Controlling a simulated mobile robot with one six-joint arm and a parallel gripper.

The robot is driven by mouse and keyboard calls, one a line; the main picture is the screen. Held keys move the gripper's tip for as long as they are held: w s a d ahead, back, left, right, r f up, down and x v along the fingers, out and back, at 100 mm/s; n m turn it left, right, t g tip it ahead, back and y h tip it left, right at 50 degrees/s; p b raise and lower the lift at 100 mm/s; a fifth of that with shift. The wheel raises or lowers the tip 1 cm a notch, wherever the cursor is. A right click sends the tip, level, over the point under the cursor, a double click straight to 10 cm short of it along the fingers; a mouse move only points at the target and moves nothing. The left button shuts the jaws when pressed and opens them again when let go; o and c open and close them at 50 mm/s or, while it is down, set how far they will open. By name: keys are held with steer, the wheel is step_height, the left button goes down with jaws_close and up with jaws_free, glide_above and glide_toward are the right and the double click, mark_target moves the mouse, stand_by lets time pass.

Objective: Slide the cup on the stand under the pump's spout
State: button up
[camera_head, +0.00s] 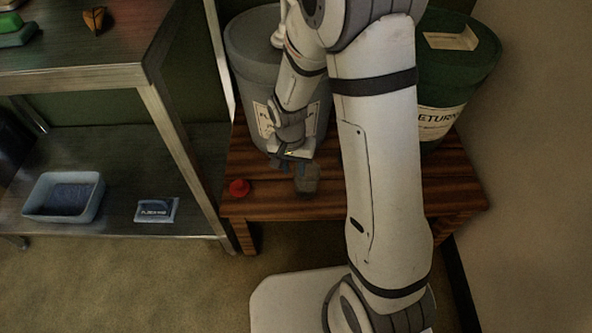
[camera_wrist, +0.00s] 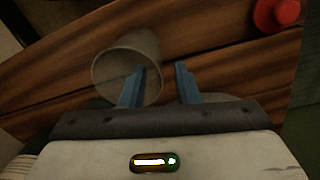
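In the wrist view the cup (camera_wrist: 120,68) is at upper left. My gripper (camera_head: 292,164) is low over the stand, beside the cup. Its blue fingers (camera_wrist: 161,67) are apart with nothing held between them. The left finger overlaps the cup's right part in the wrist view; I cannot tell whether it touches. A grey bucket (camera_head: 252,60) with a label stands behind. My arm hides much of it, and I cannot make out the pump's spout.
A red knob-like object (camera_head: 239,187) lies on the stand left of the cup; it also shows in the wrist view (camera_wrist: 277,12). A green bucket (camera_head: 455,60) labelled "RETURN" stands at right. A metal shelf (camera_head: 110,225) at left holds a tub (camera_head: 62,214) and a small sign-like object (camera_head: 157,210).

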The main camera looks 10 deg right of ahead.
step_height(320, 180, up, 4)
steer(key=shift+f+p, duration=0.15)
steer(key=shift+p, duration=0.3)
